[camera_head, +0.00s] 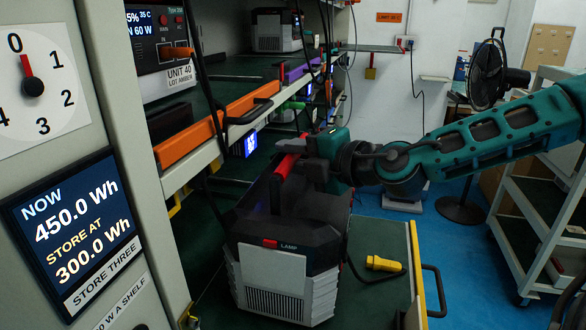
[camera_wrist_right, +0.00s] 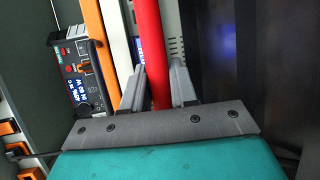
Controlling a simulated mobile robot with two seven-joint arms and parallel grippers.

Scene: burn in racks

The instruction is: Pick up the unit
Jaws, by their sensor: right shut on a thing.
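The unit (camera_head: 285,225) is a dark box with pale vented panels, a "LAMP" label and a red handle (camera_head: 285,167) on top. It is over the green pulled-out shelf (camera_head: 380,303); whether its base touches the shelf is hard to tell. My right gripper (camera_head: 303,158) reaches in from the right and is shut on the red handle. In the right wrist view the handle (camera_wrist_right: 150,35) runs between the two fingers of the gripper (camera_wrist_right: 158,85). My left gripper is not in view.
A yellow plug (camera_head: 385,264) on a black cable lies on the shelf right of the unit. The rack's orange-edged shelf (camera_head: 225,122) with hanging cables is close on the left. A display panel (camera_head: 72,233) stands at front left. A fan (camera_head: 487,75) and cart (camera_head: 535,205) are at right.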

